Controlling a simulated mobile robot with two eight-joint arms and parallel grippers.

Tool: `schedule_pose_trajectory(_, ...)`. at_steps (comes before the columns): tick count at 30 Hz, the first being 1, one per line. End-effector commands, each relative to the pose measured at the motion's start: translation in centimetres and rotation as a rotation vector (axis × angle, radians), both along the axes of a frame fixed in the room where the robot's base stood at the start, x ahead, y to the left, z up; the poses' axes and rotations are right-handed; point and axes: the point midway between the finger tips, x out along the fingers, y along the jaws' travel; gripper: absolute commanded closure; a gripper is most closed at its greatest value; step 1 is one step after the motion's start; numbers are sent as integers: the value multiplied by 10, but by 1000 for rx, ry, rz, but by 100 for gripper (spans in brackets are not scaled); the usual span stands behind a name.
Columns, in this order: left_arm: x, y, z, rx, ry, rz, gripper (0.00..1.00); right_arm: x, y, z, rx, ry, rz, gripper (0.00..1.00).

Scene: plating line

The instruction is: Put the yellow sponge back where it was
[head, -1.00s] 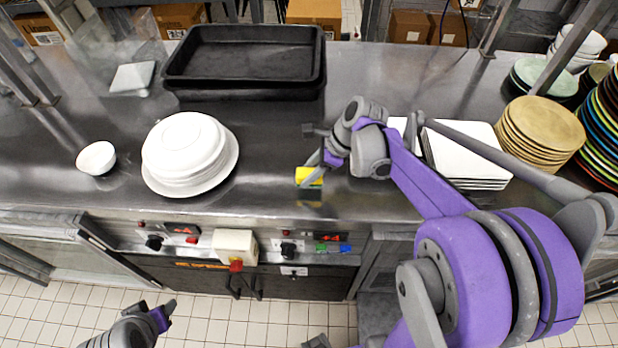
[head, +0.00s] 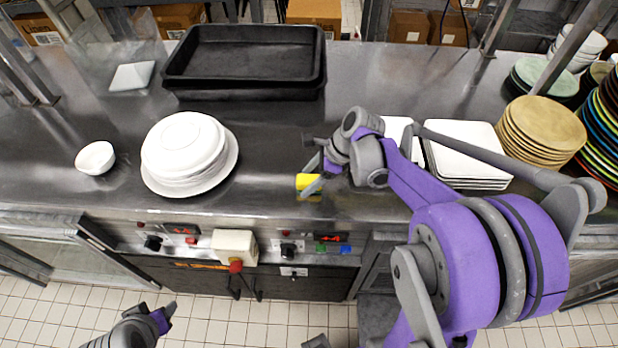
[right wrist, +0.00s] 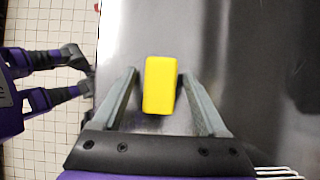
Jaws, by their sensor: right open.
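The yellow sponge (head: 308,183) lies on the steel counter near its front edge. In the right wrist view the sponge (right wrist: 160,85) sits between the two fingers, with a gap to the left finger and a small one to the right. My right gripper (head: 312,178) is open around the sponge, one finger partly covering it in the head view. It also shows in the right wrist view (right wrist: 158,88). My left gripper (head: 170,312) is low at the lower left, in front of the counter and away from the sponge; its jaw opening is unclear.
A stack of white plates (head: 184,150) and a white bowl (head: 95,158) stand to the left. Black trays (head: 245,92) are at the back. Square white plates (head: 467,152) and tan plates (head: 541,128) stand to the right. The counter (head: 265,150) around the sponge is clear.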

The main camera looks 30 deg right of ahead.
Motion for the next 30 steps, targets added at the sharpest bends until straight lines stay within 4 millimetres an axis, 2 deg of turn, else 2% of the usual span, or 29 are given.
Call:
schedule_pose_trajectory(5,2,0,4,0,-3,0,50,-1,-3,9,-1,-1,-2,25)
schedule_pose_trajectory(18,4,0,10,0,-8,0,50,-25,-41,84,-1,-1,-4,25)
schedule_pose_trajectory(24,4,0,11,0,-9,0,50,-31,-50,103,-2,-1,0,25)
schedule_pose_trajectory(27,5,0,11,0,-9,0,50,-35,-43,104,-35,-22,56,25)
schedule_pose_trajectory(30,4,0,11,0,-9,0,50,-48,-21,95,-148,-93,241,25)
